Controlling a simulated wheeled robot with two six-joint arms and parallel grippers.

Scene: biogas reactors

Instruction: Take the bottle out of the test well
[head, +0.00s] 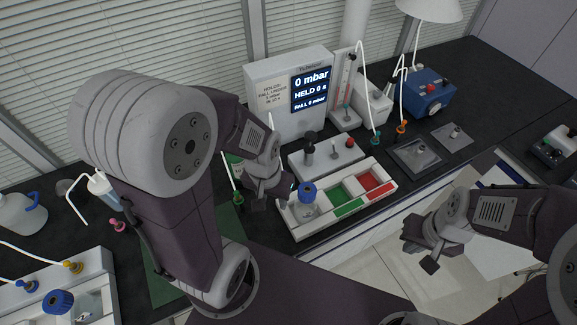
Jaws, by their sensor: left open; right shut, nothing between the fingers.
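A clear bottle with a blue cap (307,192) stands in the left, pale compartment of a white three-part tray (293,230). The other two compartments are green and red. My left gripper (276,190) is open, just left of this bottle; whether it touches the bottle cannot be told. A second blue-capped bottle (58,301) sits in a white block (95,268) at the lower left, partly cut off by the picture edge. No well is clearly labelled as the test well. My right gripper (424,256) is shut and empty, to the right, in front of the bench.
Behind the tray is a white tester (268,88) reading 0 mbar, HELD 0 s, with a low base (327,158) bearing a black post. A blue box (426,95), hoses with coloured connectors and grey plates (414,156) are right. A jug (20,212) is far left.

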